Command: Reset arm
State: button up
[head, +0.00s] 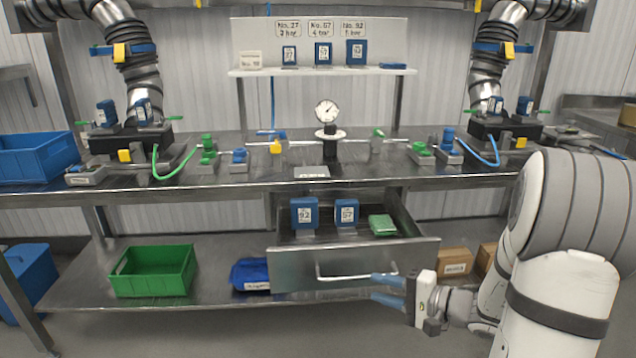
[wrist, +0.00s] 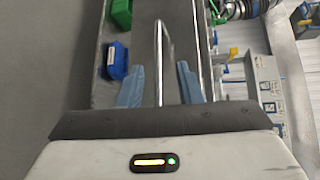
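My gripper (head: 388,289) is at the lower right, in front of the drawer, with its two blue fingers spread apart and nothing between them that it grips. In the wrist view my gripper (wrist: 160,85) has one finger on each side of the drawer's bar handle (wrist: 161,45). Neither finger is clearly touching the handle. The steel drawer (head: 290,268) under the bench stands pulled open, its handle (head: 345,277) just left of my fingers. My white arm fills the right side of the head view.
The drawer holds two blue labelled blocks (head: 304,212) (head: 346,212) and a green block (head: 382,225). A green crate (head: 150,285) and a blue item (head: 250,286) lie on the lower shelf. Cardboard boxes (head: 454,269) sit behind my gripper. A gauge (head: 327,111) stands on the bench.

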jog(key=s+a+r+n+g+h+p, duration=0.3)
jog(key=s+a+r+n+g+p, duration=0.3)
jog(key=s+a+r+g+p, duration=0.45)
jog(key=s+d+r+n+t+h+p, duration=0.1)
jog(key=s+d+r+h+p, duration=0.2)
jog(key=r, duration=0.3)
jog(key=s+d+r+n+t+h+p, duration=0.2)
jog(key=s+d+r+h+p, duration=0.1)
jog(key=s+r+h+p, duration=0.2)
notch_tip(320, 180, up, 2)
jog(key=shift+d+r+h, duration=0.2)
jog(key=shift+r+h, duration=0.05)
jog(key=shift+h, duration=0.35)
